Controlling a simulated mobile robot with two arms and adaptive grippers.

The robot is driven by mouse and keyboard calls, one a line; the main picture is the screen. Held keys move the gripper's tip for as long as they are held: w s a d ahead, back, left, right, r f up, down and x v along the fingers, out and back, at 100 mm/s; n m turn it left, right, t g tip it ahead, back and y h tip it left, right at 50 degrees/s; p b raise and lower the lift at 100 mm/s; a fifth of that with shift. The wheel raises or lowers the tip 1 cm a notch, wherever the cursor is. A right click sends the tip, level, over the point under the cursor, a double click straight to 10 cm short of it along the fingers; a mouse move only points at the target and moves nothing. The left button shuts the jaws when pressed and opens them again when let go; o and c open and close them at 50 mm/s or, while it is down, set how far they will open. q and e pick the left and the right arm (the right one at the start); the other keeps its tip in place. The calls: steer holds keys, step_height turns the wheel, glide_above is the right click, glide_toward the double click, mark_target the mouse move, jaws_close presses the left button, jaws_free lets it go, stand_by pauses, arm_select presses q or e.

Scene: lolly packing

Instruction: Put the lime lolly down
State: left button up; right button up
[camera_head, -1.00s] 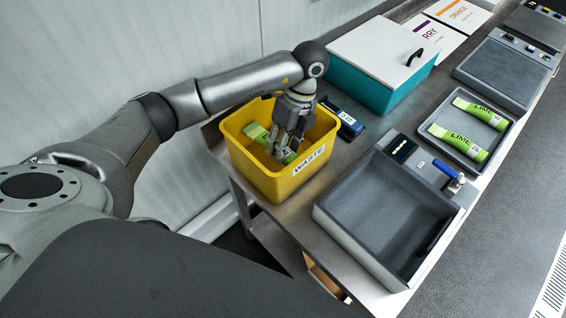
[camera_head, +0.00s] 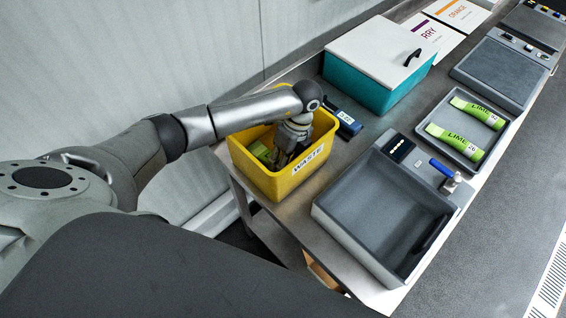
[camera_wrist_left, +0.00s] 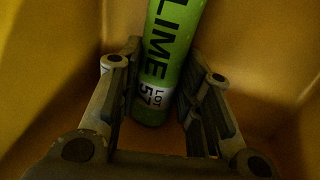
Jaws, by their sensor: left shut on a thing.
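The yellow waste bin (camera_head: 250,172) stands at the table's left edge. My left gripper (camera_head: 285,155) reaches down inside it, its fingertips hidden by the front wall. A green lime lolly (camera_head: 261,152) shows in the bin, left of the gripper. In the left wrist view the lime lolly (camera_wrist_left: 172,45), marked LOT 57, lies between the two fingers of my left gripper (camera_wrist_left: 163,85), which is shut on it. Yellow bin walls surround both. I cannot tell whether the lolly touches the bin floor. My right gripper is not in view.
Two lime lollies (camera_head: 478,111) lie in a grey tray (camera_head: 447,108) at the right. An empty grey tray (camera_head: 385,215) with a blue-handled fitting (camera_head: 446,171) stands right of the bin. A teal box (camera_head: 355,85) and a dark blue device (camera_head: 345,123) are behind it.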

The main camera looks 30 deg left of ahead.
arm_select(q)
steer(key=o, duration=0.8)
steer(key=shift+c, duration=0.2)
steer(key=shift+o, duration=1.3)
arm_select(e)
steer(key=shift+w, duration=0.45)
